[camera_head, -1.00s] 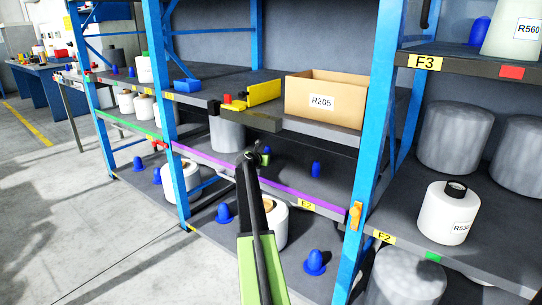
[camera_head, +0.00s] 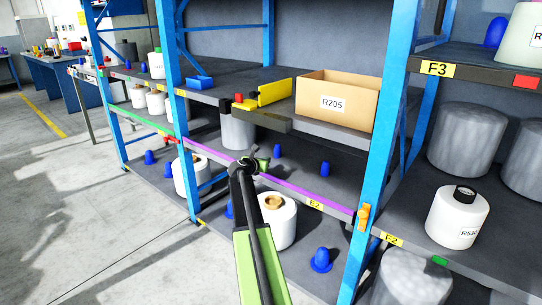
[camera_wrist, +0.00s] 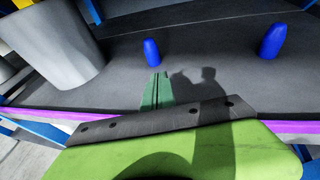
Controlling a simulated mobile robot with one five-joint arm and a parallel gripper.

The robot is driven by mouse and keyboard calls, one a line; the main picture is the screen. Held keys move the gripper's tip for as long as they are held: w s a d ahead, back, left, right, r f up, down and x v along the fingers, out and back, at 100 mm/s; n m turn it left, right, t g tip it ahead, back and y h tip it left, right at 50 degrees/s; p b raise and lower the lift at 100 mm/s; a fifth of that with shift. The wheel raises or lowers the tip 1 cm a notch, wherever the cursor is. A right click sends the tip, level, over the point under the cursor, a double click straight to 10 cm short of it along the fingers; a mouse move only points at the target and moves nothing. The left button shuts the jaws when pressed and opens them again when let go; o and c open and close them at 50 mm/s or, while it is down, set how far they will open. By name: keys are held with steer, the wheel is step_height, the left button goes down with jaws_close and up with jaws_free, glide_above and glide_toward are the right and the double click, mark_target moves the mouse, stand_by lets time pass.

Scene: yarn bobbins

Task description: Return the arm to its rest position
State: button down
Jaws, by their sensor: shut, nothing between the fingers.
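My arm reaches up from the bottom of the head view, its green link lowest and its dark link above. My gripper (camera_head: 262,164) is at the front edge of the middle shelf (camera_head: 300,184), near the purple strip. In the wrist view the gripper's narrow green fingers (camera_wrist: 156,92) are together, with nothing between them. They point over the grey shelf surface toward a blue peg (camera_wrist: 152,52), apart from it. A second blue peg (camera_wrist: 272,42) stands to the right.
A grey bobbin (camera_wrist: 55,40) stands left of the fingers. A white bobbin (camera_head: 282,225) sits on the shelf below, behind my arm. A blue upright (camera_head: 385,140) rises to the right. A cardboard box (camera_head: 350,108) is on the shelf above. Open floor (camera_head: 90,225) lies left.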

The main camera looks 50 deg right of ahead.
steer(key=shift+s+a+r, duration=0.15)
steer(key=shift+a+r, duration=0.05)
steer(key=shift+a, duration=0.45)
